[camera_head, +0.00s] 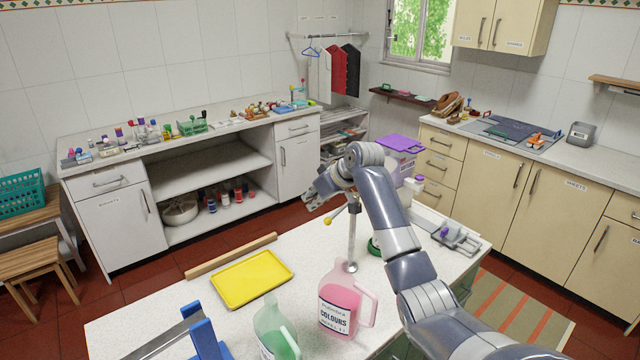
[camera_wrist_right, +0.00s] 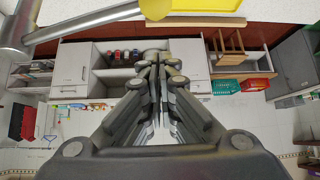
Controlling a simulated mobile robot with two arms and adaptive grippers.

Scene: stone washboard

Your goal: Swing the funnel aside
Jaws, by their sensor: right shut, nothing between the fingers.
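A grey upright post (camera_head: 352,235) stands behind the pink jug on the near table. A short arm with a yellow ball knob (camera_head: 327,221) sticks out to its left near the top. In the right wrist view a yellow ball (camera_wrist_right: 155,8) and pale rod show at the top edge, beside a grey cylinder (camera_wrist_right: 20,25). I cannot make out a funnel's cone; my right arm covers the post's top. My right gripper (camera_head: 309,199) is shut and empty, above and left of the knob, apart from it; its fingers also show in the right wrist view (camera_wrist_right: 155,60). My left gripper is not in view.
On the near table are a pink jug (camera_head: 338,312), a green jug (camera_head: 275,330), a yellow tray (camera_head: 252,279), a wooden bar (camera_head: 230,256) and a blue stand (camera_head: 205,335). A purple-lidded container (camera_head: 400,144) stands behind my arm. Free tabletop lies around the tray.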

